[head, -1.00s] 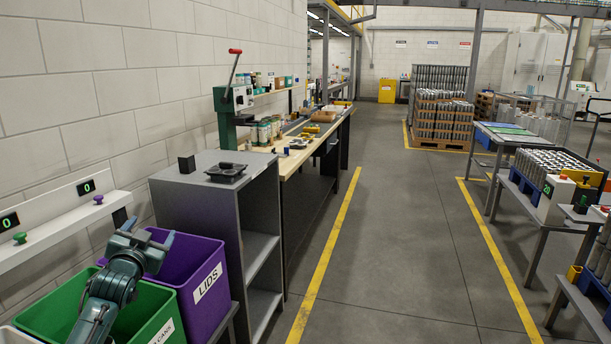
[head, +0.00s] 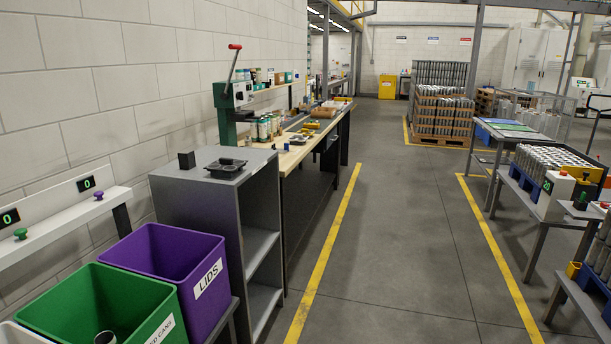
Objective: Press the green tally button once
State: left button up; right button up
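The green tally button (head: 20,234) sits on a white wall ledge at the far left of the head view, below a small display (head: 9,218) that reads 0. A purple button (head: 99,196) stands to its right on the same ledge, below a second display (head: 86,184) that also reads 0. Neither of my grippers shows in the head view now, so I cannot see whether they are open or shut.
Below the ledge stand a green bin (head: 88,304) with a can (head: 105,337) inside and a purple bin (head: 186,262) labelled LIDS. A grey shelf unit (head: 204,207) stands to their right. The floor (head: 394,240) between the yellow lines is clear.

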aim_at(20, 233)
jog(key=u, duration=1.4)
